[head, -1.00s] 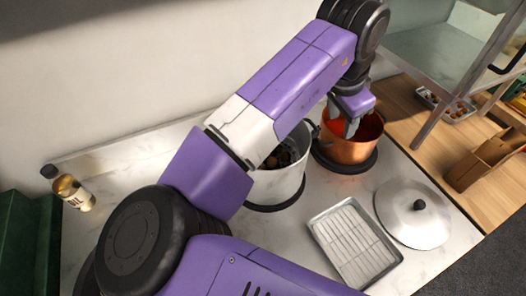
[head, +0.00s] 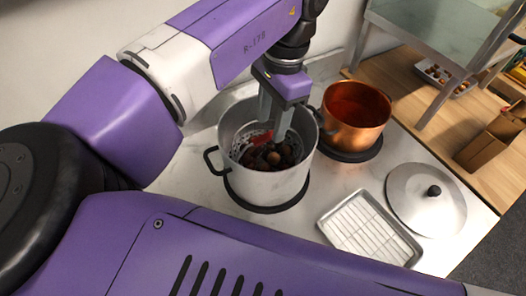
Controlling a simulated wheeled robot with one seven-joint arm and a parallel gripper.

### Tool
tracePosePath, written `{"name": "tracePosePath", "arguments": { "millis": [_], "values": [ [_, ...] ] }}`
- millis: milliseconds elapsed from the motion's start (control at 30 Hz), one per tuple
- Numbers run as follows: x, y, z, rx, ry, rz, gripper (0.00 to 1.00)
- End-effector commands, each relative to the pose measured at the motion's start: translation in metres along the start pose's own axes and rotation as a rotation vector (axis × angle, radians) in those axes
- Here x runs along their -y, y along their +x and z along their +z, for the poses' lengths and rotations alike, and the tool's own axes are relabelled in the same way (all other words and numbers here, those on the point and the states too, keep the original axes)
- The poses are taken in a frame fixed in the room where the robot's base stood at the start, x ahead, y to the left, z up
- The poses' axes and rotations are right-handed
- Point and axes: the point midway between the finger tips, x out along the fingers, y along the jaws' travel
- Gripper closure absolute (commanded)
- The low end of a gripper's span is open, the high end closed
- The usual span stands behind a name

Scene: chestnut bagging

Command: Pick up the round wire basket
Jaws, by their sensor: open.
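A silver pot (head: 265,187) stands on a dark round mat on the marble counter, with dark brown chestnuts (head: 268,158) inside. A light, perforated piece that looks like part of the round wire basket (head: 240,148) shows against the pot's inner left wall, with a small red part near it. Most of the basket is hidden by the chestnuts, the pot wall and my gripper. My gripper (head: 273,128) points down into the pot's mouth, open, its fingers over the chestnuts beside the red part. I cannot tell whether it touches the basket.
A copper pot (head: 356,130) stands close on the right, its mat near the silver pot's. A rectangular tray with a wire rack (head: 368,230) and a silver lid (head: 426,208) lie on the right. A metal-legged stand (head: 436,105) is at the back right.

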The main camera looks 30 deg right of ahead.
Motion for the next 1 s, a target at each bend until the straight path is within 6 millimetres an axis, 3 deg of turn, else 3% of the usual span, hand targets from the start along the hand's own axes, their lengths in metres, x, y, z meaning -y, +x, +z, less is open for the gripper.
{"name": "tracePosePath", "arguments": {
  "millis": [533,867,1000],
  "values": [
    [-0.005,0.064,0.007,-0.001,0.0,0.001,0.56],
    [-0.005,0.07,0.007,-0.001,0.0,0.0,0.56],
    [-0.005,0.07,0.007,-0.001,0.0,0.0,0.84]
  ]
}}
